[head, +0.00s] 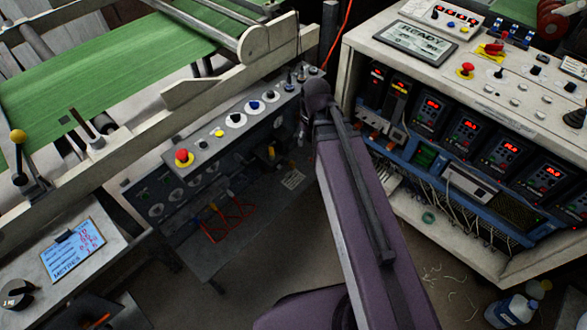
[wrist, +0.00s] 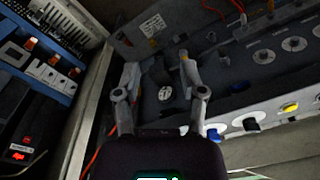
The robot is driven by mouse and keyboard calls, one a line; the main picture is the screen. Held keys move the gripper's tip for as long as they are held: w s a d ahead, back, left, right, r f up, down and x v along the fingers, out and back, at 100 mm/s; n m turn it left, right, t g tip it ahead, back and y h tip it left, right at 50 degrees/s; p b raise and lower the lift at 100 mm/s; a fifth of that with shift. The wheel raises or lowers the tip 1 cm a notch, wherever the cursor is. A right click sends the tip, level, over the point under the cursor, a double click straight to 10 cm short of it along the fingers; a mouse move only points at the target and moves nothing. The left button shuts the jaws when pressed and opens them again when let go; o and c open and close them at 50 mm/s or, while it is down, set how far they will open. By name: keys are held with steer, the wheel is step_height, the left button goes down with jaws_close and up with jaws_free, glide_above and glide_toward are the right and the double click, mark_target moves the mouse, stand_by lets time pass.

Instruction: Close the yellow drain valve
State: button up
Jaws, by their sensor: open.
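My gripper (wrist: 160,72) is open in the wrist view, its two fingers apart over the grey control panel. A dark block with a small round white label (wrist: 165,93) shows between the fingers, and nothing is gripped. A small yellow part, perhaps the drain valve (wrist: 184,56), shows beside the right fingertip, partly hidden by it. In the head view a small yellow handle (head: 271,152) on a dark mount stands on the panel's front, just left of my arm. I cannot tell whether the valve is open or closed. My arm hides most of the gripper there.
The grey panel (head: 165,205) carries a red emergency button (head: 183,157), several knobs and orange hoses (head: 230,218). A white cabinet with red displays (head: 466,132) stands close on the right. A green belt (head: 110,75) runs at upper left. A bottle (head: 512,311) stands on the floor.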

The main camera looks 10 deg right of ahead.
mark_target(293, 162)
steer(key=w+d+f+n+t+b, duration=0.1)
steer(key=w+f+n+b, duration=0.1)
steer(key=w+f+b, duration=0.4)
steer(key=w+d+f+n+t+y+b, duration=0.1)
steer(key=w+f+b, duration=0.6)
steer(key=f+b, duration=0.7)
steer(key=w+d+f+n+t+y+b, duration=0.1)
steer(key=w+f+n+b, duration=0.1)
steer(key=w+f+b, duration=0.5)
steer(key=shift+f+n+b, duration=0.4)
steer(key=shift+f+b, duration=1.7)
steer(key=shift+f, duration=0.1)
steer(key=shift+w+d, duration=0.1)
steer(key=shift+f, duration=0.15)
steer(key=b+x, duration=1.2)
steer(key=x, duration=0.1)
steer(key=shift+w+f+b, duration=0.1)
steer(key=shift+f+b, duration=0.1)
steer(key=shift+b, duration=0.15)
jaws_close()
